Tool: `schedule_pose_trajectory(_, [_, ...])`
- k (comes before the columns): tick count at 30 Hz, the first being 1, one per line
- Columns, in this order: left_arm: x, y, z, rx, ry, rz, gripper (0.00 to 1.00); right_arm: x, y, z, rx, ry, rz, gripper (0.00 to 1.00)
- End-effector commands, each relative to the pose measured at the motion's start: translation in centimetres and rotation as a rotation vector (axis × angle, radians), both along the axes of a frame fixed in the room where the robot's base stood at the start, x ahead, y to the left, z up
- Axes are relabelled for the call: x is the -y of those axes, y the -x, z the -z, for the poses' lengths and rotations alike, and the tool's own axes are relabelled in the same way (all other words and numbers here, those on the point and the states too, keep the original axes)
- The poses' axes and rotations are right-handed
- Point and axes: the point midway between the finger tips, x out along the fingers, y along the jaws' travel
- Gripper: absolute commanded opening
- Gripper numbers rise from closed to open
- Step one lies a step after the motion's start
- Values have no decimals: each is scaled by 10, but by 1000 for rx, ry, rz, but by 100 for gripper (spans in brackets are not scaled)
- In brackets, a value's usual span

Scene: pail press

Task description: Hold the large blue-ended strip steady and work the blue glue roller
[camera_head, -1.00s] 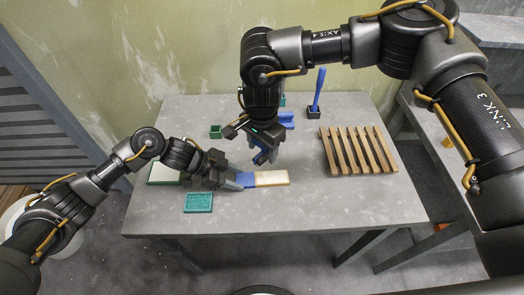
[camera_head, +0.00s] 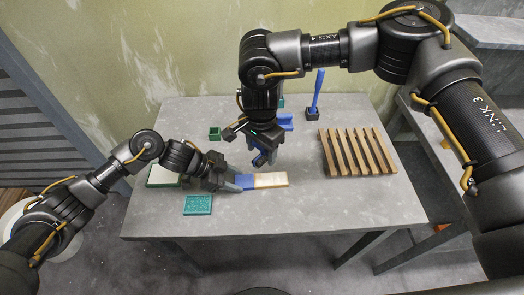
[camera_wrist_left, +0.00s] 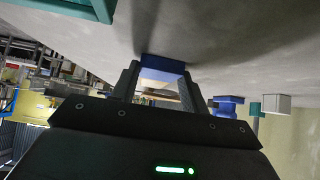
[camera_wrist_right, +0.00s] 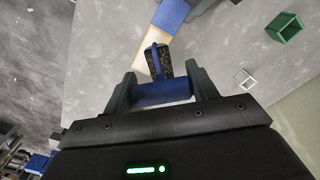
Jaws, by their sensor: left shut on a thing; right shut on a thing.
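The large strip (camera_head: 271,180) lies flat on the table, pale with a blue end (camera_head: 245,183) at its left. My left gripper (camera_head: 237,184) is shut on that blue end, which also shows between the fingers in the left wrist view (camera_wrist_left: 162,65). My right gripper (camera_head: 260,158) is shut on the blue handle of the glue roller (camera_wrist_right: 163,92), just behind the strip's left part. The roller's dark speckled head (camera_wrist_right: 157,63) overlaps the pale part of the strip (camera_wrist_right: 149,56) in the right wrist view. Whether it touches cannot be told.
A wooden slatted rack (camera_head: 357,152) stands at the right. A blue-handled tool (camera_head: 317,92) stands in a dark holder behind. A green open box (camera_head: 214,133) is at the back left, a teal tray (camera_head: 198,205) at the front left. The front right of the table is clear.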

Motion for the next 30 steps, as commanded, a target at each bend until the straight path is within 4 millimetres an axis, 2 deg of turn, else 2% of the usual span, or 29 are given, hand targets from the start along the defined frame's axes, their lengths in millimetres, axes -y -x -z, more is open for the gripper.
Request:
schedule_pose_trajectory(8, [0, 0, 0, 0, 0, 0, 8, 0, 0, 15, -1, 1, -1, 36])
schedule_pose_trajectory(26, [0, 0, 0, 0, 0, 0, 8, 0, 0, 69, -1, 1, 0, 36])
schedule_pose_trajectory(28, [0, 0, 0, 0, 0, 0, 8, 0, 1, 80, -2, 1, -1, 36])
schedule_pose_trajectory(30, [0, 0, 0, 0, 0, 0, 8, 8, -1, 77, 1, 1, 0, 36])
